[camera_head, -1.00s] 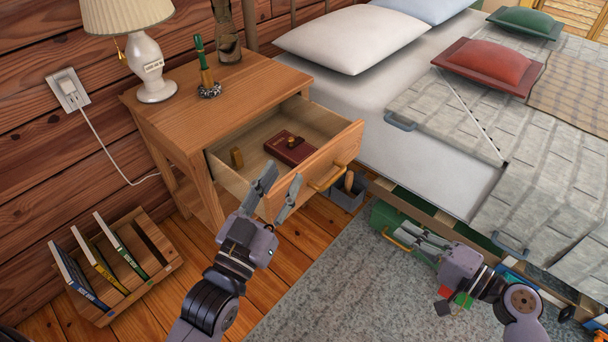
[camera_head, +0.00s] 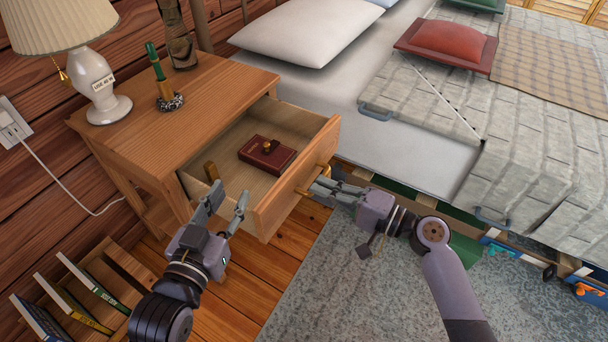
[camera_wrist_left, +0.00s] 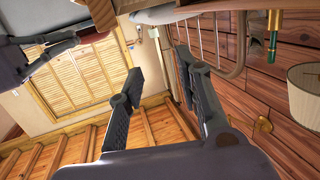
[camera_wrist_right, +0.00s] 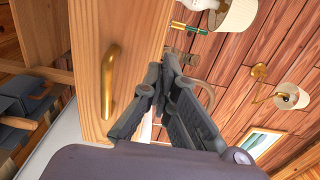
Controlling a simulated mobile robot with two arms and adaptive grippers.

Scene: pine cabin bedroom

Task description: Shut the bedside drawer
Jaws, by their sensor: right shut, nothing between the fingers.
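The wooden bedside drawer (camera_head: 282,208) stands pulled out of the nightstand (camera_head: 150,115). Its brass handle (camera_head: 318,178) is on the front panel and also shows in the right wrist view (camera_wrist_right: 108,82). My right gripper (camera_head: 316,187) is shut and empty, its fingertips close by the handle; in the right wrist view the fingers (camera_wrist_right: 163,68) are beside the drawer front, and I cannot tell whether they touch it. My left gripper (camera_head: 231,195) is open and empty near the drawer's left front corner, covering part of it. Its spread fingers also show in the left wrist view (camera_wrist_left: 160,62).
A lamp (camera_head: 105,90) and a green pen in a holder (camera_head: 168,100) stand on top. A book rack (camera_head: 110,258) is at lower left; the bed (camera_head: 420,140) is right.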

